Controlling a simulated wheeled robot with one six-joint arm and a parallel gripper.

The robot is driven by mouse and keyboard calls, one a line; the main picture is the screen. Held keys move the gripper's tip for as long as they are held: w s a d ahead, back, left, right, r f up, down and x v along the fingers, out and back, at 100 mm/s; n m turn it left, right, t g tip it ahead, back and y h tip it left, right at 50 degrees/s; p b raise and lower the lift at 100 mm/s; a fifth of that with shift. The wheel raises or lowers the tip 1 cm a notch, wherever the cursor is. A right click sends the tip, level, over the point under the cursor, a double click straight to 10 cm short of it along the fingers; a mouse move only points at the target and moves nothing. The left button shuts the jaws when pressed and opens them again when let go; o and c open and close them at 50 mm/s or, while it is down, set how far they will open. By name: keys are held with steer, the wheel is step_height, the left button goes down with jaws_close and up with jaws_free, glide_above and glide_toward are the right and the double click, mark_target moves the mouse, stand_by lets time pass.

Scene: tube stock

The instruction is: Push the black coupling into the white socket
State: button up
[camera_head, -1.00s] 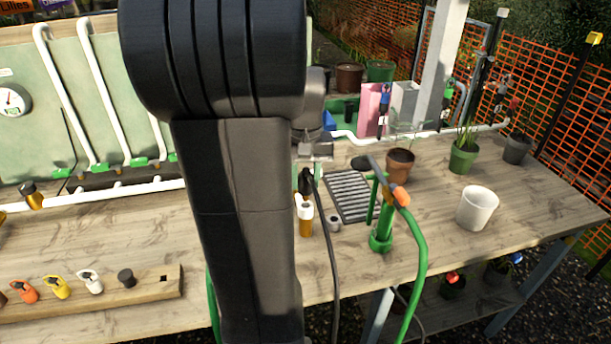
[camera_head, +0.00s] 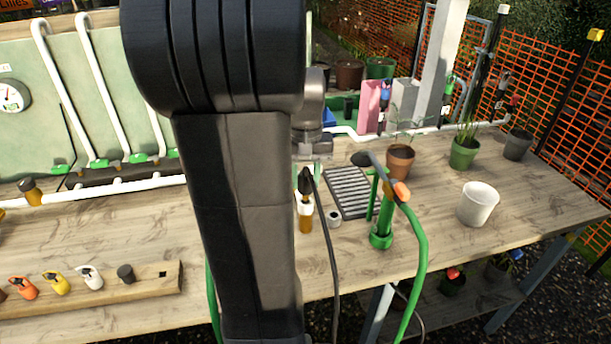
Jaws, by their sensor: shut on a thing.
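The black coupling (camera_head: 306,183) is in the middle of the bench, just right of my arm, with a dark hose beside it. Directly below it is the white socket (camera_head: 305,209), on an upright amber-brown body (camera_head: 305,225). The coupling's lower end meets or nearly meets the socket's top; I cannot tell how deep it sits. My gripper (camera_head: 309,164) is above the coupling, pointing down and shut on it. The fingertips are small and partly hidden, and my arm covers the area to the left.
A grey grate (camera_head: 350,192), a small grey cup (camera_head: 334,219) and a green stand (camera_head: 381,236) with a hose are close on the right. A white pot (camera_head: 478,205) stands farther right. A wooden rack (camera_head: 150,283) with coloured couplings lies at front left.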

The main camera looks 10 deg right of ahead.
mark_target(306, 188)
steer(key=shift+f+b, duration=0.75)
steer(key=shift+f, duration=1)
stand_by(1.2)
steer(key=o, duration=1.1)
steer(key=shift+c, duration=0.2)
step_height(306, 188, up, 14)
steer(key=shift+f+p, duration=0.1)
steer(key=shift+p, duration=0.35)
step_height(306, 188, down, 14)
steer(key=shift+r+b, duration=0.25)
steer(key=shift+b, duration=0.2)
steer(key=shift+r, duration=0.2)
